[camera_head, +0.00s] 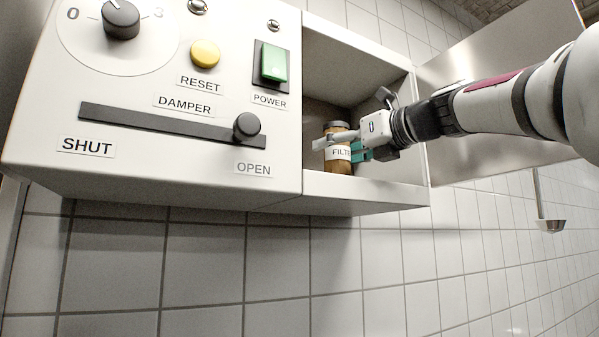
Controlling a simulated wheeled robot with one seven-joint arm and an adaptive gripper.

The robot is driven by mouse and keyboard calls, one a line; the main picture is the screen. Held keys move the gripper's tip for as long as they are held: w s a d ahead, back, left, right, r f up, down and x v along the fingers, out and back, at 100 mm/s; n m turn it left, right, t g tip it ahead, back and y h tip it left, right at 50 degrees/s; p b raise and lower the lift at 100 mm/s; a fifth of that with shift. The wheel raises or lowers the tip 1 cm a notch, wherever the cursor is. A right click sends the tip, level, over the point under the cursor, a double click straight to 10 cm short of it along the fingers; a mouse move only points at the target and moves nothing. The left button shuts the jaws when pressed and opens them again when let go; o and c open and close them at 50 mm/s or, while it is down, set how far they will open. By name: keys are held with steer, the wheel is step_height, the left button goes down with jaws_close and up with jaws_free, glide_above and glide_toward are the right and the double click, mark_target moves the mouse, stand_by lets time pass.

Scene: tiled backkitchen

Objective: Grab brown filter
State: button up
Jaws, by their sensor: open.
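The brown filter (338,167) is a small upright cylinder with a white label that reads in part "FILTE". It stands on the floor of an open wall compartment (372,193), near its left side. My gripper (338,146) reaches in from the right and is open. Its fingers are at the filter, one overlapping its upper part in the picture. I cannot tell whether they touch it. Part of the label is hidden by my gripper.
A teal object (359,152) is just right of the filter, partly hidden. A control panel (200,160) with a dial, buttons and damper slider (246,127) adjoins the compartment on the left. The compartment's open metal door (450,70) is behind my arm. A small ladle-like item (550,226) hangs at right.

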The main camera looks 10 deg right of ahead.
steer(key=shift+w+a, duration=0.15)
steer(key=shift+w, duration=0.1)
steer(key=c, duration=1.4)
steer(key=shift+s+r, duration=0.1)
steer(key=shift+r, duration=0.05)
